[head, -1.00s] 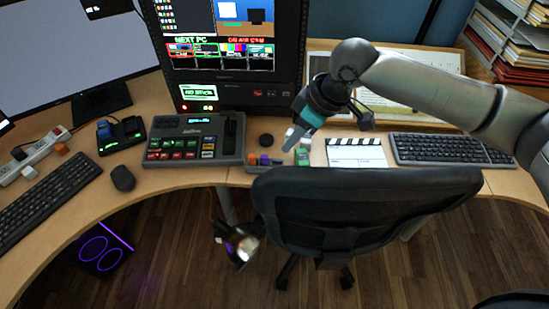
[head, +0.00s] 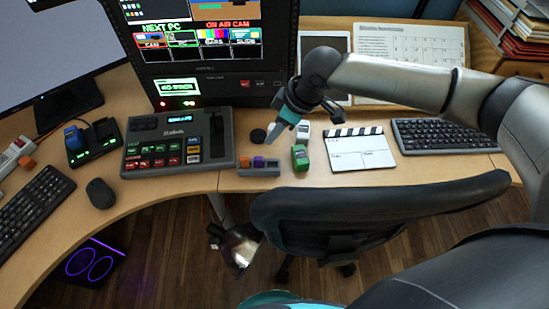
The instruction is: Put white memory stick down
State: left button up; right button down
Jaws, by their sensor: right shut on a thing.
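My right gripper (head: 273,134) comes in from the right and points down and left, low over the desk behind the stick holder. It is shut on the white memory stick, which is too small and too covered by the fingers to make out clearly. I cannot tell whether the stick touches the desk. A small pale block (head: 303,130) shows just right of the fingers, and I cannot tell what it is. A grey holder (head: 259,171) with orange and purple pieces stands in front of the gripper. My left gripper is not in view.
A green object (head: 300,158) stands right of the holder, beside a clapperboard (head: 359,148). A switcher panel (head: 178,141) is at left, a dark round piece (head: 258,136) near the fingers. A monitor (head: 205,50) stands behind; a chair (head: 335,213) is in front.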

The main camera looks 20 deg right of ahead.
notch_tip(320, 180, down, 7)
jog(key=shift+r+b, duration=0.15)
jog(key=shift+b, duration=0.45)
jog(key=shift+f+b, duration=0.55)
jog(key=shift+f, duration=1.45)
jog(key=shift+f, duration=0.45)
jog(key=c, duration=0.7)
grip_release()
jog(key=shift+r, duration=0.1)
